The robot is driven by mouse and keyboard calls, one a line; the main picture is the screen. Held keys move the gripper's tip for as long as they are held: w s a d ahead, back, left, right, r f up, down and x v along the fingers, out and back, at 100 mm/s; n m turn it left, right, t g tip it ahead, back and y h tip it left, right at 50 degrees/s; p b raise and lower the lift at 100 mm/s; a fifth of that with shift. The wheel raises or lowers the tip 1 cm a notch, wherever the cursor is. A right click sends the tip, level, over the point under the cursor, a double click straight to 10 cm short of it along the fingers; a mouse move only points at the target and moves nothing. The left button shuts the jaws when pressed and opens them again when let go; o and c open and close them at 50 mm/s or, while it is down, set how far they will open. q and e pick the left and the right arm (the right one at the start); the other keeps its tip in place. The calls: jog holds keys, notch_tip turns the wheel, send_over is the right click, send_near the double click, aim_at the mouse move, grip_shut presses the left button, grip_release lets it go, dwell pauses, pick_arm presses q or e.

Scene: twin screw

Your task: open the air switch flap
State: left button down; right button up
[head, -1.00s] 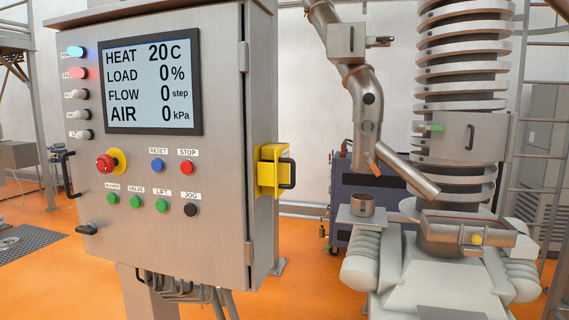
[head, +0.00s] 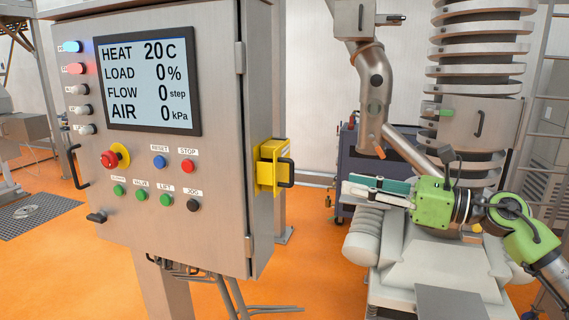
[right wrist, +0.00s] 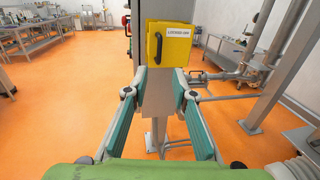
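The yellow switch box (head: 270,166) is on the right side of the grey control cabinet. Its front flap looks shut, and a black handle (head: 291,172) stands out from it. In the right wrist view the yellow flap (right wrist: 169,44) faces me, with a white label and the black handle (right wrist: 159,47) on its left part. My right gripper (head: 350,191) points left toward the box, a gap to its right and slightly lower. In the right wrist view its teal fingers (right wrist: 154,88) are apart with nothing between them, below the box. My left gripper is not in view.
The control cabinet (head: 222,215) with its display (head: 148,82) and buttons fills the left. A bent steel pipe (head: 373,70) and a finned column (head: 478,70) stand behind my right arm. Orange floor is open between cabinet and machine.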

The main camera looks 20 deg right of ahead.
jog(key=a+p, duration=0.1)
jog(key=p, duration=0.7)
send_near(282, 167)
jog(key=w+a, duration=0.2)
jog(key=a, duration=0.3)
jog(key=shift+r, duration=0.15)
jog(key=shift+d, duration=0.1)
jog(key=shift+c, duration=0.3)
grip_shut()
